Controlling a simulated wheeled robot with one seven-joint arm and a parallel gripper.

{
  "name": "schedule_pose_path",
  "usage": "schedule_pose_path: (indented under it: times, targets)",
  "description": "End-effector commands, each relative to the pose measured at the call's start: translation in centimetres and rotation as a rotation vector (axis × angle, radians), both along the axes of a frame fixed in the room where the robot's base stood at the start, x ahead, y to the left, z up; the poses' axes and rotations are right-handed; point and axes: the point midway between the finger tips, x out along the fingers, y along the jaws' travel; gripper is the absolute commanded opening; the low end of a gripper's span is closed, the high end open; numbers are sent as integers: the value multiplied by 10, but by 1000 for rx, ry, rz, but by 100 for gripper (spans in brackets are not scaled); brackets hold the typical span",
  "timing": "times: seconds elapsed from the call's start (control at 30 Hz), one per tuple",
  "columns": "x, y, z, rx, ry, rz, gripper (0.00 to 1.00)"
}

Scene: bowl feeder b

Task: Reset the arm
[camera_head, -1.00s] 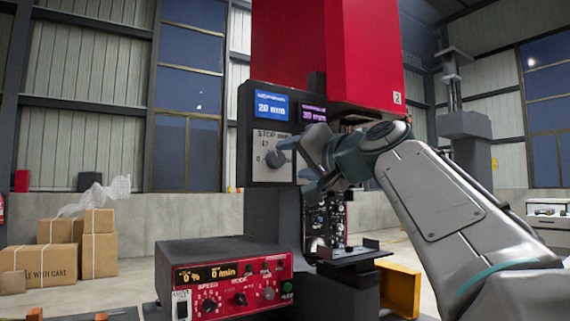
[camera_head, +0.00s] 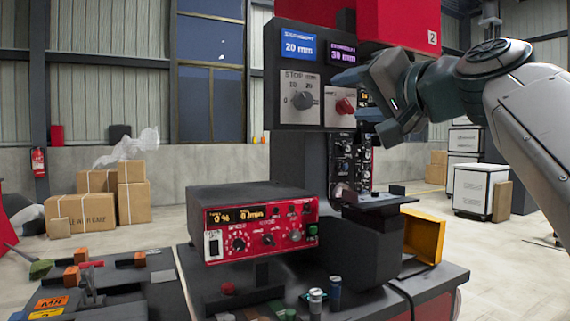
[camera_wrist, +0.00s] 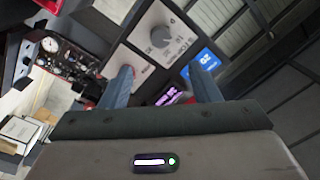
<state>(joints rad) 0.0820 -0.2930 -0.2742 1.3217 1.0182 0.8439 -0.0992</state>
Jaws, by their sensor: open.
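My gripper (camera_head: 362,95) is at the upper right in the head view, in front of the machine's control face and just right of the red knob. In the wrist view its two blue-grey fingers (camera_wrist: 163,82) stand apart with nothing between them. Beyond them the wrist view shows the machine's panel (camera_wrist: 135,35) with a grey dial (camera_wrist: 160,40) and a lit blue display (camera_wrist: 203,62). In the head view the panel carries the grey dial (camera_head: 303,100), the red knob (camera_head: 345,106) and the blue display (camera_head: 298,46). Whether the fingers touch the panel cannot be told.
A red control box (camera_head: 262,225) stands on the bench below the panel. A yellow bin (camera_head: 425,237) is at its right. Two small cylinders (camera_head: 316,303) stand at the front. Tools lie on a dark board (camera_head: 110,285) at left. Cardboard boxes (camera_head: 95,205) are on the floor behind.

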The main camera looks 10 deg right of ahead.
Motion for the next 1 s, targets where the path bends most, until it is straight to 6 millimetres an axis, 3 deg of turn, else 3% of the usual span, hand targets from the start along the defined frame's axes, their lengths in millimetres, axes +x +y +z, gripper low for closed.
schedule_pose_path:
  times: [0.17, 0.27, 0.4, 0.5, 0.67, 0.8, 1.0]
  targets:
    - [7, 3, -9, -16, 55, 1, 56]
    - [17, 10, -33, -53, 161, 3, 56]
    - [24, 25, -91, -150, 368, 18, 56]
    - [16, 37, -135, -237, 514, 36, 56]
    - [-14, 51, -204, -403, 736, 75, 56]
    - [-56, 57, -256, -570, 913, 123, 56]
    - [-116, 52, -307, -777, 1089, 182, 56]
